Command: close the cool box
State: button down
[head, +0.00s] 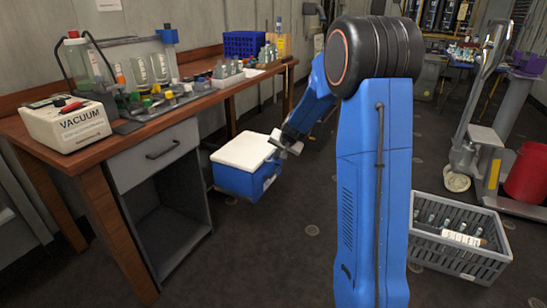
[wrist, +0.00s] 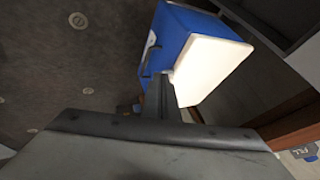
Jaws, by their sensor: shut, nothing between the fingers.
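The cool box (head: 238,182) is a blue box on the floor, beside the wooden workbench. Its white lid (head: 244,150) lies across the top of the body, and I see no gap between them in the head view. My gripper (head: 279,143) is shut and empty at the lid's right edge. In the wrist view, my fingers (wrist: 164,88) reach to the lid's edge (wrist: 208,68), beside the blue body (wrist: 177,32). I cannot tell whether they touch the lid. A dark handle shows on the blue side in the wrist view.
The wooden workbench (head: 215,89) with a grey drawer cabinet (head: 158,155) stands left of and behind the box. A grey crate of bottles (head: 490,265) and a red bucket (head: 527,173) stand at the right. The floor in front of the box is clear.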

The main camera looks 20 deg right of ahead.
jog(key=shift+w+a+f, duration=0.4)
jog(key=shift+w+f, duration=0.7)
jog(key=shift+w, duration=0.25)
jog(key=shift+w+a+f, duration=0.4)
jog(key=shift+w+f, duration=0.75)
jog(key=shift+w, duration=0.25)
jog(key=shift+w+a+f, duration=0.4)
jog(key=shift+w+f, duration=0.7)
jog(key=shift+w, duration=0.25)
